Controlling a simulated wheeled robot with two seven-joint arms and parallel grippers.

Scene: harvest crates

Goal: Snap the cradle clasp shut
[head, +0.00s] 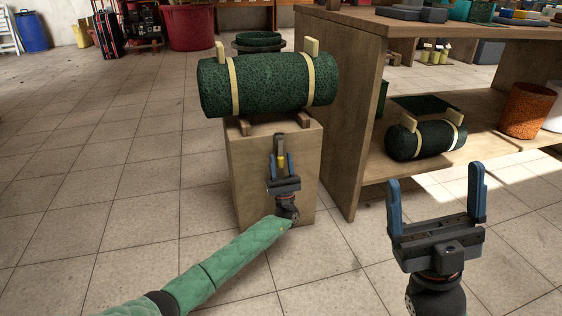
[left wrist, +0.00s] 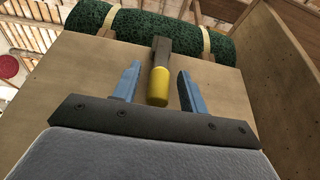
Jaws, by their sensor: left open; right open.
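A dark green speckled roll (head: 268,82) with two cream straps lies on its side in a low wooden cradle (head: 245,127) on a wooden pedestal (head: 255,180). The clasp (head: 281,146) is on the pedestal's front, a dark lever with a yellow end. My left gripper (head: 281,160) is open in front of the pedestal. In the left wrist view the clasp's yellow end (left wrist: 158,86) lies between the open fingers (left wrist: 159,72), with gaps on both sides. How far the clasp is turned is hard to tell. My right gripper (head: 435,176) is open and empty at the lower right.
A wooden shelf unit (head: 352,110) stands close on the pedestal's right. A smaller green roll (head: 425,140) and an orange bin (head: 525,110) are on its lower shelf. The tiled floor on the left is clear. A red tub (head: 188,27) stands at the back.

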